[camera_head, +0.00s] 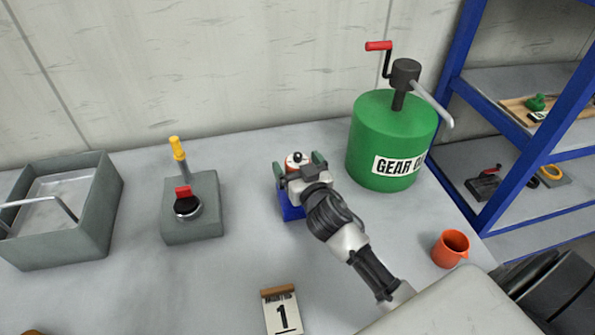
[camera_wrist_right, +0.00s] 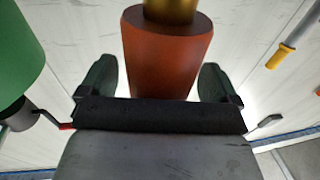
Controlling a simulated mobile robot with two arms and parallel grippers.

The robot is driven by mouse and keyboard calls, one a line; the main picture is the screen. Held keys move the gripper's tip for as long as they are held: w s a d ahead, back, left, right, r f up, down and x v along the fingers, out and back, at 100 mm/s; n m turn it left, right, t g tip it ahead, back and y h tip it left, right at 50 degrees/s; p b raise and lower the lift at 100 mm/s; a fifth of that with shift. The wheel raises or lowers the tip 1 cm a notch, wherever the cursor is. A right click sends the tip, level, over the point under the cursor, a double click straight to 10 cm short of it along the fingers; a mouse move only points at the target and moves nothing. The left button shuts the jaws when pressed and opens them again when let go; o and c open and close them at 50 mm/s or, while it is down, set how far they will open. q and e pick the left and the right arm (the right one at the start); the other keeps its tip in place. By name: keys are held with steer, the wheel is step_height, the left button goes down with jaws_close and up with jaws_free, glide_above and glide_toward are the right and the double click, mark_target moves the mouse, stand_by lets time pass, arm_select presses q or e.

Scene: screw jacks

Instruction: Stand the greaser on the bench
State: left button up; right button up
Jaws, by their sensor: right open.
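The grey bench (camera_head: 235,285) lies underneath. My left gripper is not in view.
A green gear-oil drum (camera_head: 390,140) with a crank stands behind right. A grey block (camera_head: 195,225) with a yellow-handled tool and a grey tray (camera_head: 105,210) are left. An orange cup (camera_head: 451,248), number card (camera_head: 282,312) and blue shelf (camera_head: 490,205) are also near. The front-left bench is mostly clear.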

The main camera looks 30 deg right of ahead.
mark_target(298, 154)
steer(key=c, duration=1.2)
steer(key=shift+c, duration=0.2)
steer(key=shift+r, duration=0.15)
steer(key=shift+r, duration=0.6)
step_height(298, 154, up, 3)
steer(key=shift+f, duration=0.1)
steer(key=s+d+r, duration=0.6)
steer(key=s, duration=0.4)
steer(key=shift+d+r+b, duration=0.15)
steer(key=shift+r+b, duration=0.25)
